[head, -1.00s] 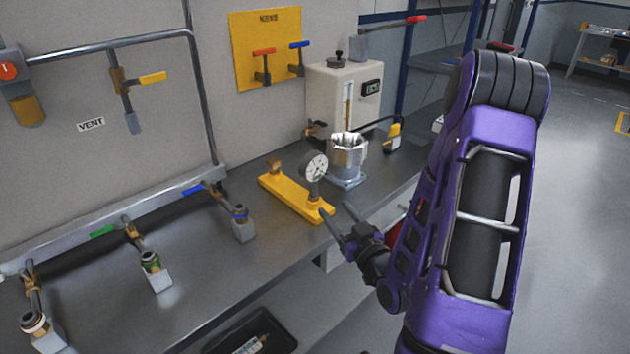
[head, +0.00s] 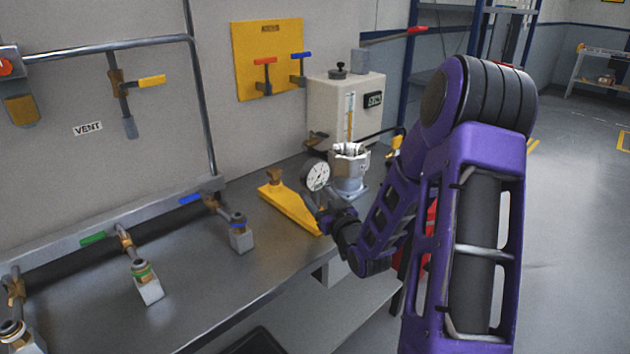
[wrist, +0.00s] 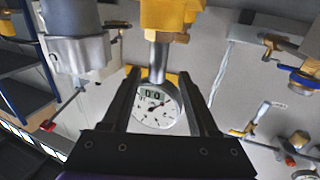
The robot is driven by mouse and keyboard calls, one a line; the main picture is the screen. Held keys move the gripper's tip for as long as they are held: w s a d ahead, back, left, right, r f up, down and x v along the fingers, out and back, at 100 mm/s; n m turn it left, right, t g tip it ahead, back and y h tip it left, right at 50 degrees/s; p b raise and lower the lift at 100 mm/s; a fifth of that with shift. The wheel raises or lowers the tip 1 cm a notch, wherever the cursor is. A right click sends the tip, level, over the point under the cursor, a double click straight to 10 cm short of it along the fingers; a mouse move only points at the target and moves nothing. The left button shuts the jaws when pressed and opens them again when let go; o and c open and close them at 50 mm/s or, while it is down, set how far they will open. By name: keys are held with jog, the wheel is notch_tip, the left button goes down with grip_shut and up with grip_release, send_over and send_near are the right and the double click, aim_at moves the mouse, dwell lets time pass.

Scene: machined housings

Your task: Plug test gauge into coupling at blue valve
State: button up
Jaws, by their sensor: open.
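My gripper (head: 318,203) is at the gauge's front right. In the wrist view my open fingers (wrist: 160,75) lie either side of the gauge's stem (wrist: 155,60), with the dial (wrist: 158,108) between them. I cannot tell whether either finger touches. The blue valve (head: 191,198) is on the rail to the left.
A green-ringed coupling (head: 147,280) and another coupling (head: 12,334) stand farther left. A silver metal vessel (head: 348,165) is close behind the gauge, with a beige unit (head: 345,105) behind it. The bench between the stand and the blue coupling looks clear.

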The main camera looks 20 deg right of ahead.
aim_at(310, 187)
jog(key=w, duration=0.5)
jog(key=shift+f, duration=0.2)
grip_shut()
